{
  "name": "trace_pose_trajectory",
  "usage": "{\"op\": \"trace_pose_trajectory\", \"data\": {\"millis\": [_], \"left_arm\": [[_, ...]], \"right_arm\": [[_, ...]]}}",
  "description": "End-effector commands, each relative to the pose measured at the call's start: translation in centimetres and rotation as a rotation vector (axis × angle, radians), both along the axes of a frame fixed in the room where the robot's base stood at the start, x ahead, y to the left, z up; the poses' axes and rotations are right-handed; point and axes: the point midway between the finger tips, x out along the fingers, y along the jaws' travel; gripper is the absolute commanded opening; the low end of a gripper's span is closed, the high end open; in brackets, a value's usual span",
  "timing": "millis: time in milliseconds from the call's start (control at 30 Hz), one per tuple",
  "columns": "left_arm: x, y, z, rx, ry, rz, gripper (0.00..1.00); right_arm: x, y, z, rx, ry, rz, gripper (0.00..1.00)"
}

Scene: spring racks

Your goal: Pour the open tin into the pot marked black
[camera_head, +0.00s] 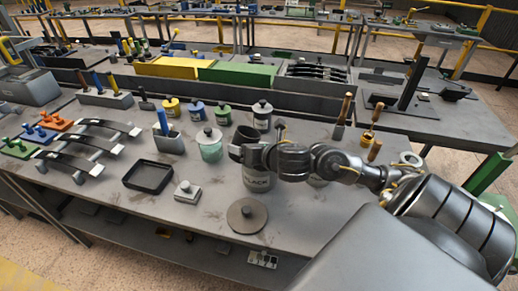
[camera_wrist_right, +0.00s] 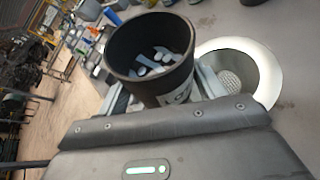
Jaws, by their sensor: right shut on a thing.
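The open tin (camera_wrist_right: 148,62) is dark, with a pale label on its side and pale grey pieces inside. In the head view the tin (camera_head: 243,137) is above and slightly left of the pot marked black (camera_head: 257,184), whose label is partly readable. My right gripper (camera_head: 262,154) is shut on the tin. In the right wrist view the open pot (camera_wrist_right: 268,78) shows a pale wall and a perforated-looking round patch inside, beside the tin. The tin looks roughly upright, its pieces still inside. My left gripper is not in view.
A lidded greenish jar (camera_head: 210,150) and another lidded pot (camera_head: 262,120) stand nearby. A black tray (camera_head: 148,177) and a small grey block (camera_head: 187,192) are to the left. Upright wooden-handled tools (camera_head: 370,125) stand behind my right arm.

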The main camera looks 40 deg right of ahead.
Motion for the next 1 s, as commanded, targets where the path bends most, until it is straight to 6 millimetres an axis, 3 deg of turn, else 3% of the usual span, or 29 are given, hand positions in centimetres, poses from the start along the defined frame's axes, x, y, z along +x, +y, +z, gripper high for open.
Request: {"op": "trace_pose_trajectory", "data": {"millis": [1000], "left_arm": [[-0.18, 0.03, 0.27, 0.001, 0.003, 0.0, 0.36]], "right_arm": [[0.02, 0.22, 0.68, 0.088, -0.019, 0.0, 0.19]]}}
